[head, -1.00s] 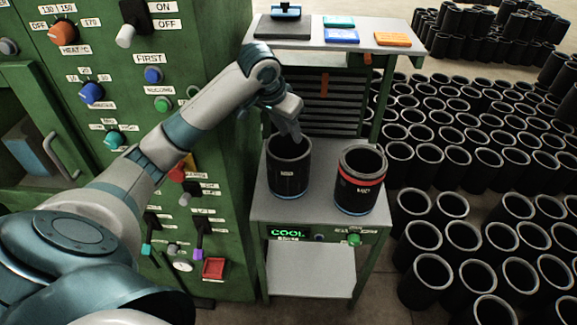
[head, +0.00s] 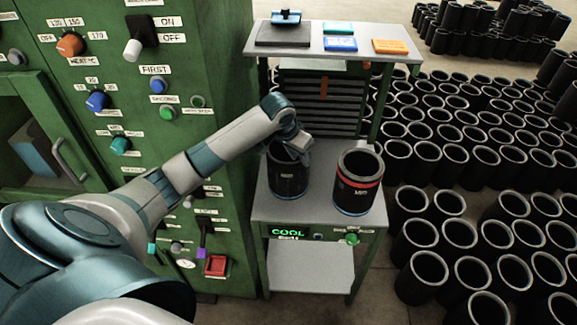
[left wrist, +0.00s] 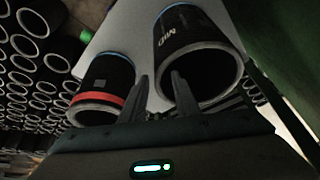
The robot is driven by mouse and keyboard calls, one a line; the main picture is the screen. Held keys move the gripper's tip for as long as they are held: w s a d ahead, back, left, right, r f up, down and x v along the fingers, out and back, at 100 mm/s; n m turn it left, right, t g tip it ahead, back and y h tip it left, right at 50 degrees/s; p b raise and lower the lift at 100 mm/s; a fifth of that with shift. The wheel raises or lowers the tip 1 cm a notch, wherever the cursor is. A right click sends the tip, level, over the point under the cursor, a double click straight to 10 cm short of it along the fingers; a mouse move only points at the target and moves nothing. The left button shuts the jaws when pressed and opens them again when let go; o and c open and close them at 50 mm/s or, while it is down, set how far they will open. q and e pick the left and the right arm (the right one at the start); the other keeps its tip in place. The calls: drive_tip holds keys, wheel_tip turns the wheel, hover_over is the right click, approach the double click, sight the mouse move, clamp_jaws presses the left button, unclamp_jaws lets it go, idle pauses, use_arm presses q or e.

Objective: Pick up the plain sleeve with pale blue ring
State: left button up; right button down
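The plain sleeve (head: 287,182) is a black open cylinder with a pale blue ring at its foot. It stands upright at the left of the grey bench top. My left gripper (head: 304,158) is at its rim, on the right side, and partly covers its mouth. In the left wrist view the plain sleeve (left wrist: 178,40) is at the top middle. There the left gripper's two fingers (left wrist: 160,76) are apart with nothing clamped; one overlaps the sleeve's mouth, the other is beside its outer wall. Whether they touch it I cannot tell. My right gripper is not in view.
A red-banded sleeve (head: 358,186), also with a blue foot ring, stands close to the right. A green control cabinet (head: 215,130) rises at left. Many black sleeves (head: 450,150) crowd the floor at right.

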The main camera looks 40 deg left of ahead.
sight(308, 170)
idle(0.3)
use_arm(q)
drive_tip(key=shift+w+d+f+p, duration=0.2)
drive_tip(key=shift+w+f+p, duration=0.25)
drive_tip(key=shift+p, duration=0.3)
drive_tip(key=p+x, duration=0.1)
drive_tip(key=x, duration=0.3)
drive_tip(key=shift+d+p, duration=0.15)
drive_tip(key=shift+p, duration=0.2)
drive_tip(key=shift+c, duration=0.6)
drive_tip(key=c, duration=0.6)
clamp_jaws()
